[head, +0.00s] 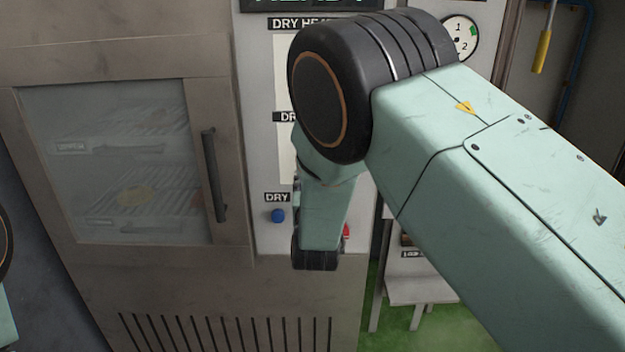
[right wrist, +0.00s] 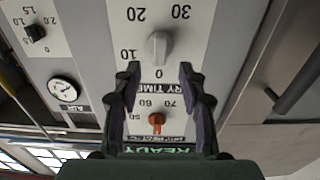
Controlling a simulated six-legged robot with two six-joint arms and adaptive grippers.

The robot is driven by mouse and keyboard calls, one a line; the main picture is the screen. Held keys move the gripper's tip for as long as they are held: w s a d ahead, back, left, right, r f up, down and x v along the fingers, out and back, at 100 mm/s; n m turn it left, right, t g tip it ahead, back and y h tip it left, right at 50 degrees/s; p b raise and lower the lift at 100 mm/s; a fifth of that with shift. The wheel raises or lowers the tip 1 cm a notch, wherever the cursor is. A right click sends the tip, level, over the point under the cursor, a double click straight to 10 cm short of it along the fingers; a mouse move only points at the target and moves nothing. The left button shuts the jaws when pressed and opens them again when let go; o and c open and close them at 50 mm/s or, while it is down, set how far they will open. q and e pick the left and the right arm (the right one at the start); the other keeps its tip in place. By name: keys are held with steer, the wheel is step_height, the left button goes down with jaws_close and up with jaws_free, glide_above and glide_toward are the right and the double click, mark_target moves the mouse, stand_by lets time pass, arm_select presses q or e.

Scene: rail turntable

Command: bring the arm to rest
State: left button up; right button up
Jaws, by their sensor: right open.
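My right arm (head: 500,170) reaches in from the right in the head view and bends down in front of a control panel. Its gripper is hidden there behind the arm. In the right wrist view, which is upside down, my right gripper (right wrist: 159,72) is open and empty, facing the panel (right wrist: 215,45). A grey timer knob (right wrist: 160,46) shows just beyond the fingertips, pointing near 0. An orange knob (right wrist: 156,121) shows between the fingers; neither knob is gripped. Of my left arm, only a sliver shows at the left edge; its gripper is out of view.
A cabinet door with a window (head: 120,165) and a dark vertical handle (head: 214,175) is closed left of the panel. A blue button (head: 278,215) and a red button (head: 346,230) sit low on the panel. A gauge (head: 460,37) is behind my arm. A READY display (right wrist: 160,149) is lit.

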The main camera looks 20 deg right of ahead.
steer(key=s+d+f+n+g+y+b, duration=0.15)
steer(key=s+f+g, duration=0.25)
steer(key=s+f, duration=0.65)
steer(key=s+d+f+n+g+y+b, duration=0.15)
steer(key=s+f+g, duration=0.4)
steer(key=f, duration=0.75)
steer(key=s+f+g+b, duration=0.1)
steer(key=s+f, duration=0.3)
steer(key=s, duration=0.7)
steer(key=s+f+g+y+b, duration=0.1)
steer(key=s+f+g, duration=0.3)
steer(key=s, duration=0.7)
steer(key=s+f+g+y+b, duration=0.1)
steer(key=s+f+g+b, duration=0.1)
steer(key=s+f, duration=0.4)
steer(key=s+g, duration=0.1)
steer(key=s, duration=0.4)
steer(key=shift+s, duration=0.15)
